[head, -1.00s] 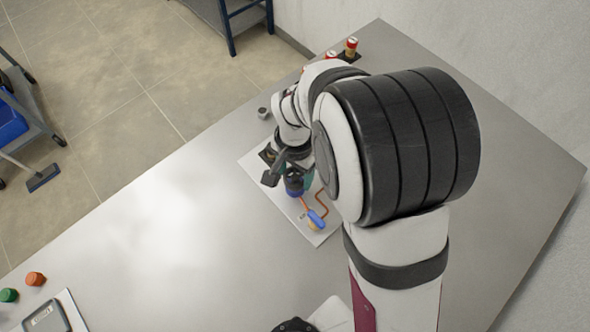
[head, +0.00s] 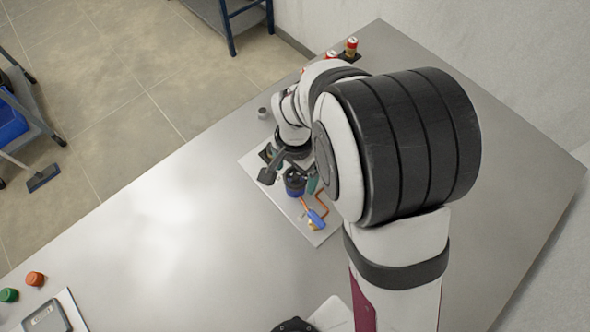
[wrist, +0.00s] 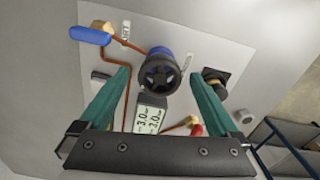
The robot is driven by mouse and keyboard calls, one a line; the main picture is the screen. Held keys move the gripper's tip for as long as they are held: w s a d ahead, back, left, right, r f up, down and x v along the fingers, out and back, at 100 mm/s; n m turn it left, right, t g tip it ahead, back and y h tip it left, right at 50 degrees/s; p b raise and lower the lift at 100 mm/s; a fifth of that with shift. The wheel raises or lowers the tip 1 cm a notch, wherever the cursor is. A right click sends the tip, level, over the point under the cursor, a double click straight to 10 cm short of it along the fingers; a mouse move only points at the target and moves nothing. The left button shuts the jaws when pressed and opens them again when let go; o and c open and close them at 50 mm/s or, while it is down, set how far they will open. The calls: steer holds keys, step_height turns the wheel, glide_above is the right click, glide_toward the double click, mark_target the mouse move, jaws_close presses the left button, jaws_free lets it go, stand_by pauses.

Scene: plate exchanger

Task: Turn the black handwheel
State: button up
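The black handwheel (wrist: 160,75) is spoked and sits on a blue body (wrist: 155,53) on a light panel (wrist: 222,58). In the head view the handwheel (head: 295,175) shows beside my arm, with the blue part below it. My gripper (wrist: 160,74) is open, with one teal finger on each side of the handwheel. A gap shows between each finger and the wheel, and nothing is held. In the head view my gripper (head: 296,170) is partly hidden by my own arm. I cannot tell how far the fingertips are from the panel.
The panel also bears a blue lever (wrist: 90,36), copper pipes, a digital display (wrist: 150,118), a black knob (wrist: 215,78) and a red-handled valve (wrist: 196,129). The table's left part is mostly clear.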

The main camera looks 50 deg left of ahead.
mark_target(295, 177)
step_height(295, 177, up, 16)
stand_by(0.4)
steer(key=shift+f, duration=0.1)
steer(key=w+d+r+m, duration=0.1)
steer(key=d+m, duration=0.1)
steer(key=d, duration=0.9)
steer(key=w+d+r+m, duration=0.2)
steer(key=d, duration=0.9)
steer(key=s+d+f+m+y, duration=0.1)
steer(key=s+d+f+m, duration=0.2)
steer(key=s+d, duration=0.4)
steer(key=shift+s+d+y, duration=0.3)
steer(key=shift+d+y, duration=0.1)
steer(key=shift+d, duration=0.4)
steer(key=shift+c, duration=0.4)
